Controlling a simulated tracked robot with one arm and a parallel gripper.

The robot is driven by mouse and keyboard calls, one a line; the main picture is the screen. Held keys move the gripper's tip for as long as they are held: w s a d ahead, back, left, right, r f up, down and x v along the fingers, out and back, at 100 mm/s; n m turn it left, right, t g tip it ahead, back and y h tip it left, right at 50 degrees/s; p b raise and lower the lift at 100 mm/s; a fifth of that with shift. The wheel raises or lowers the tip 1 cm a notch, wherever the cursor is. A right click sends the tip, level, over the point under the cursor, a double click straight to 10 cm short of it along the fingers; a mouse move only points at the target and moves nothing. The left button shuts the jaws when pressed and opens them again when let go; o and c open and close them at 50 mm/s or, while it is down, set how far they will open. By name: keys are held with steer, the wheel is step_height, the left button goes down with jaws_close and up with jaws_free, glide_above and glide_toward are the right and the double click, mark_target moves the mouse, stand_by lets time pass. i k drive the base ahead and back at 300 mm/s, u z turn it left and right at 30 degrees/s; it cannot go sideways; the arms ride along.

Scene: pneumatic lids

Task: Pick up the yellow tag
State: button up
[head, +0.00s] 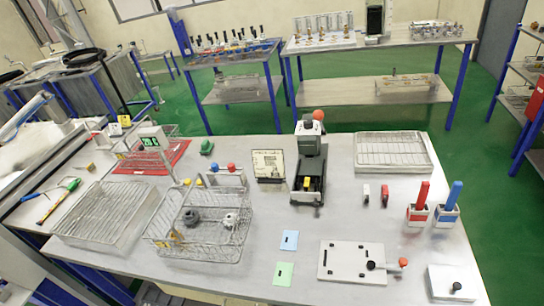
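I cannot make out a clear yellow tag. My gripper is not in view.
The grey table holds a left wire tray (72,230), a back-right wire tray (393,135), a red holder (417,217), a blue holder (446,217) and a white plate with a handle (340,262). Bare tabletop lies around the two tags. Green floor separates further benches behind.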

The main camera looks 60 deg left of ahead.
mark_target(307, 181)
steer(key=u, duration=0.55)
steer(key=i, duration=0.95)
steer(key=u, duration=0.85)
steer(key=i, duration=0.35)
steer(key=u, duration=0.3)
steer(key=k, duration=0.9)
steer(key=u, duration=0.15)
steer(key=i, duration=0.95)
steer(key=z, duration=0.05)
